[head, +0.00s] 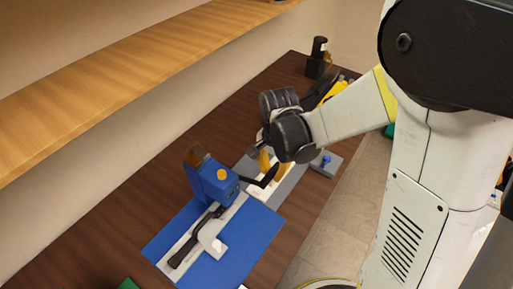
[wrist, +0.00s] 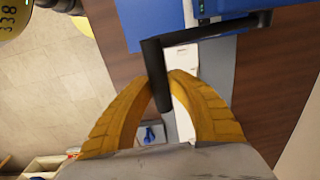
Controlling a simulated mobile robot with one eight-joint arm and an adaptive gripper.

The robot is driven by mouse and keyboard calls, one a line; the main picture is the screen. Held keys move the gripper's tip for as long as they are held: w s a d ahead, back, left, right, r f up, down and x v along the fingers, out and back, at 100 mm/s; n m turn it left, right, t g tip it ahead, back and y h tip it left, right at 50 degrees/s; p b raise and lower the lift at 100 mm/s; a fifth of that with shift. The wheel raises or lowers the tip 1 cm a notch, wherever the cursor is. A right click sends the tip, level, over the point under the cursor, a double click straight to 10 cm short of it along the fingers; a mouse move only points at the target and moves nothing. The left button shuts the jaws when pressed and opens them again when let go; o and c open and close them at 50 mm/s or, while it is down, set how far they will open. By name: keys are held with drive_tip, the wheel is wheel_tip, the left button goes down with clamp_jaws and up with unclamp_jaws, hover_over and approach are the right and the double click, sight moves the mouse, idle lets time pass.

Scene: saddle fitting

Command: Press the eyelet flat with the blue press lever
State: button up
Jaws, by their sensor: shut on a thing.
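The blue press (head: 208,184) stands on the dark workbench, with a brown top and an orange dot on its side. Its black lever (head: 262,180) reaches out to the right, towards my gripper (head: 266,160). In the wrist view, the black handle of the lever (wrist: 158,65) runs between the yellow fingertips of my gripper (wrist: 168,85). The fingers are shut on the handle. A black strap-like piece (head: 190,243) lies on a pale board in front of the press. I cannot make out the eyelet.
A blue mat (head: 258,235) lies under the pale board. A grey block with a blue knob (head: 326,161) is right of my gripper. Black bottles (head: 318,58) stand at the bench's far end. A wooden shelf (head: 100,70) hangs along the wall. Bare bench shows behind the press.

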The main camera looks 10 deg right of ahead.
wheel_tip(320, 180, down, 8)
drive_tip(key=s+d+b, duration=0.1)
drive_tip(key=b, duration=0.6)
drive_tip(key=shift+f+b, duration=0.2)
drive_tip(key=shift+b, duration=0.2)
idle(0.4)
drive_tip(key=shift+f, duration=0.1)
drive_tip(key=b, duration=0.5)
hover_over(276, 206)
drive_tip(key=shift+a+f, duration=0.15)
drive_tip(key=shift+f, duration=2.3)
drive_tip(key=shift+f+b, duration=0.55)
drive_tip(key=shift+f, duration=0.2)
